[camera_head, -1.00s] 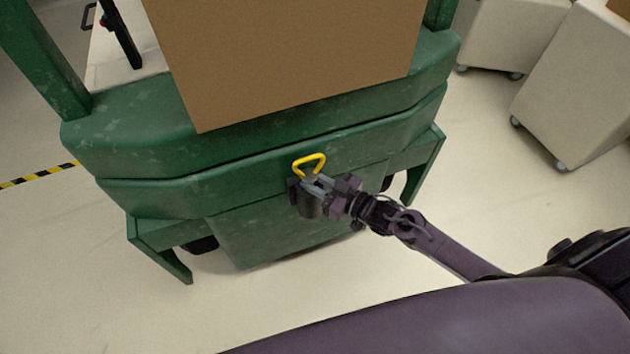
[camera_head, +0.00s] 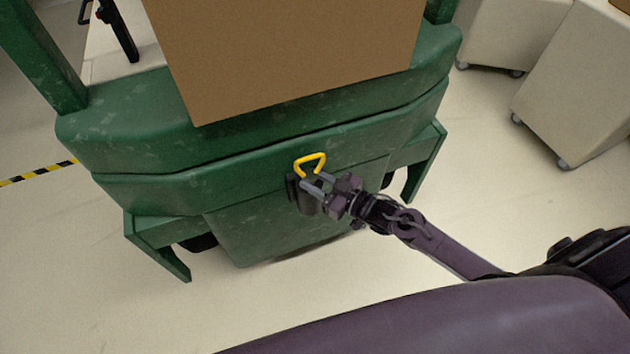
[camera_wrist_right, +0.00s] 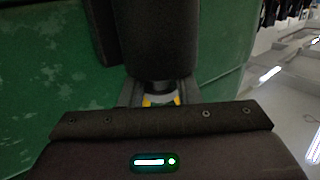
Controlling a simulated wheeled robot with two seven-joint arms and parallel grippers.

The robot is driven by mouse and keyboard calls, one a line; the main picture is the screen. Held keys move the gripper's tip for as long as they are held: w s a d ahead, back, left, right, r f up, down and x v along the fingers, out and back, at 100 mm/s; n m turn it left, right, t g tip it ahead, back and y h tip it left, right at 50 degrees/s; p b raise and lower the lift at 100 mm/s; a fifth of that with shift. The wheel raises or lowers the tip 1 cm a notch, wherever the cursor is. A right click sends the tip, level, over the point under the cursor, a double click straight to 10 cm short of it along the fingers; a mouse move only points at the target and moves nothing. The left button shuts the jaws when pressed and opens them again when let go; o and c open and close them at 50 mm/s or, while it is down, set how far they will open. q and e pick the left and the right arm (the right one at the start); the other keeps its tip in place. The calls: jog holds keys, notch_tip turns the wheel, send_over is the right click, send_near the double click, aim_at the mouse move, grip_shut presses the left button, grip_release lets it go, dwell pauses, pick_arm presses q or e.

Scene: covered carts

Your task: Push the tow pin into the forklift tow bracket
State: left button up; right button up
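The tow pin (camera_head: 310,164) has a yellow triangular loop handle. It stands at the black tow bracket (camera_head: 307,199) on the rear of the green forklift (camera_head: 250,215). My right gripper (camera_head: 317,185) has its fingers on either side of the pin just below the loop and looks shut on it. In the right wrist view, yellow and grey parts of the pin (camera_wrist_right: 160,99) show between the fingertips, and a dark rounded block, apparently the bracket (camera_wrist_right: 155,40), lies beyond. The pin's lower end is hidden, so its depth cannot be told. My left gripper is not in view.
A large brown box (camera_head: 290,55) stands above the forklift's rear. Covered carts (camera_head: 575,85) on small wheels stand at the right. Yellow-black tape (camera_head: 38,173) marks the floor at the left. The floor in front of the forklift is clear.

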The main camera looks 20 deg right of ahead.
jog(key=shift+o, duration=0.8)
jog(key=shift+s+a+f, duration=0.1)
jog(key=shift+f, duration=0.1)
jog(key=shift+s+f, duration=0.15)
jog(key=shift+s, duration=0.25)
jog(key=v, duration=0.7)
jog(key=shift+w+d+r, duration=0.15)
jog(key=shift+d+r, duration=0.2)
jog(key=shift+d, duration=0.05)
